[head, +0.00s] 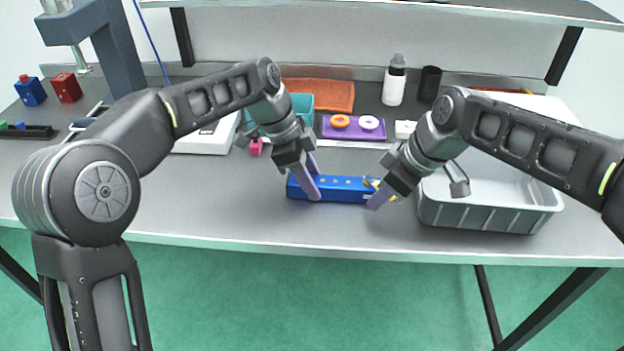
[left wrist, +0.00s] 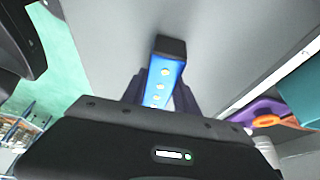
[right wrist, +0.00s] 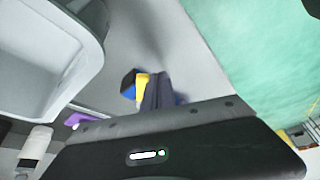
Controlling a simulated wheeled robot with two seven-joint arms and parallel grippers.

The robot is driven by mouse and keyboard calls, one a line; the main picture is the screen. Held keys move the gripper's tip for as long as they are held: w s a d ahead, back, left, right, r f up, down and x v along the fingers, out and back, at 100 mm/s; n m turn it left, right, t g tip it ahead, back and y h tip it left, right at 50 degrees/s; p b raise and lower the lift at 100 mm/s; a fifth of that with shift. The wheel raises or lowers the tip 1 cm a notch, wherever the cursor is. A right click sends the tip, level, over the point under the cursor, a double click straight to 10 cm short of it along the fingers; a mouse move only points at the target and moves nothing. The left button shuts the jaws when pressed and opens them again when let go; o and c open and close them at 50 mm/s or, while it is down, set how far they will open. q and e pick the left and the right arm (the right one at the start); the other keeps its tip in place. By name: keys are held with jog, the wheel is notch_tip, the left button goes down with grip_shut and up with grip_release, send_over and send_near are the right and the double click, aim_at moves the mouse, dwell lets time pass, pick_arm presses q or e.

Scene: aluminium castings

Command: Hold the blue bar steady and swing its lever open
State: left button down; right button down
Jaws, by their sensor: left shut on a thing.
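The blue bar (head: 345,189) lies on the grey table near its front edge, with a row of pale dots along it. My left gripper (head: 312,190) is shut on its left part, and the left wrist view shows the bar (left wrist: 162,80) between the two fingers. The yellow lever (head: 371,183) is at the bar's right end, partly hidden by my right gripper (head: 379,199). In the right wrist view the fingers (right wrist: 158,90) are close together, beside the yellow lever (right wrist: 141,86). I cannot tell whether they touch it.
A grey bin (head: 490,214) stands right of the bar, close to my right arm. Behind the bar are a purple tray (head: 353,128) with two rings, a teal bin (head: 300,103) and a white bottle (head: 394,82). The table in front of the bar is clear.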

jog(key=shift+w+d, duration=0.1)
jog(key=shift+d, duration=0.1)
jog(key=shift+w+d, duration=0.1)
jog(key=shift+d, duration=0.15)
jog(key=shift+w+d, duration=0.5)
jog(key=shift+d, duration=0.3)
dwell(1.0)
jog(key=shift+w+d, duration=0.2)
dwell(0.5)
jog(key=shift+w+d, duration=0.2)
jog(key=shift+w, duration=0.05)
jog(key=shift+w+d, duration=0.15)
jog(key=shift+w, duration=0.1)
dwell(0.4)
notch_tip(320, 180, up, 7)
jog(key=s, duration=0.1)
jog(key=shift+a, duration=0.3)
dwell(0.8)
